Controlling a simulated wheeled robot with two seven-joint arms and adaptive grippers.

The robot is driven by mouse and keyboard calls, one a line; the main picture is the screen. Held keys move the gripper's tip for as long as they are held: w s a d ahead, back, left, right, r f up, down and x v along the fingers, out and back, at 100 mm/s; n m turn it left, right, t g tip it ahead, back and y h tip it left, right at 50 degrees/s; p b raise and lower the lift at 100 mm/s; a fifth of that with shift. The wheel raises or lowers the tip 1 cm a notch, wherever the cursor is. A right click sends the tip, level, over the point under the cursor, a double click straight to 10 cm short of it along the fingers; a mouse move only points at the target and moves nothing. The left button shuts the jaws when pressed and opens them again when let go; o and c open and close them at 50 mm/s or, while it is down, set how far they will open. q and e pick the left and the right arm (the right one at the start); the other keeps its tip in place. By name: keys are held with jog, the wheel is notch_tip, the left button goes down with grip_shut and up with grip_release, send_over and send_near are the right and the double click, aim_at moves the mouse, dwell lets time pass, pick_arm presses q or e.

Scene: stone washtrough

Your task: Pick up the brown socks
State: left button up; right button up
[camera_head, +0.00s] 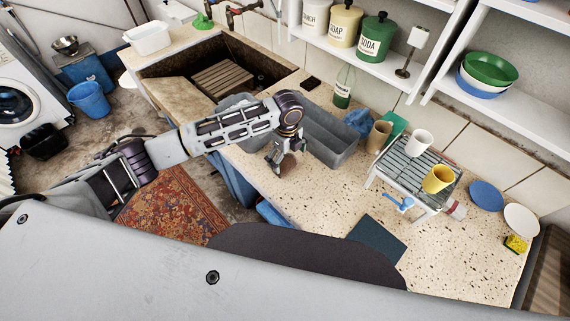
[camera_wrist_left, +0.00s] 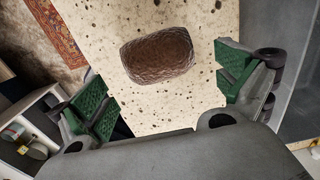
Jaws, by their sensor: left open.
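The brown socks (camera_wrist_left: 158,54) show in the left wrist view as a dark brown rolled bundle lying on the speckled counter. In the head view they are a small brown shape (camera_head: 288,164) beside my left gripper (camera_head: 279,157), partly hidden by it. My left gripper is open. In the left wrist view its two green-padded fingers (camera_wrist_left: 165,95) stand apart on either side, with the socks between and ahead of them, not touching. My right gripper does not show in either view.
A grey bin (camera_head: 335,150) stands close to my left gripper on the counter. A grey slatted rack (camera_head: 412,172) holds a white cup and a yellow cup. A dark mat (camera_head: 376,239) lies near the front edge. Bare counter (camera_head: 330,195) lies between.

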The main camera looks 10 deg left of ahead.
aim_at(286, 161)
pick_arm(q)
jog(key=shift+a+f+p, duration=0.15)
jog(key=shift+f+p, duration=0.15)
jog(key=shift+f, duration=2.05)
jog(key=shift+c, duration=0.4)
jog(key=c, duration=1.1)
jog(key=shift+r+b, duration=0.3)
jog(key=shift+r, duration=4.75)
jog(key=shift+r, duration=0.1)
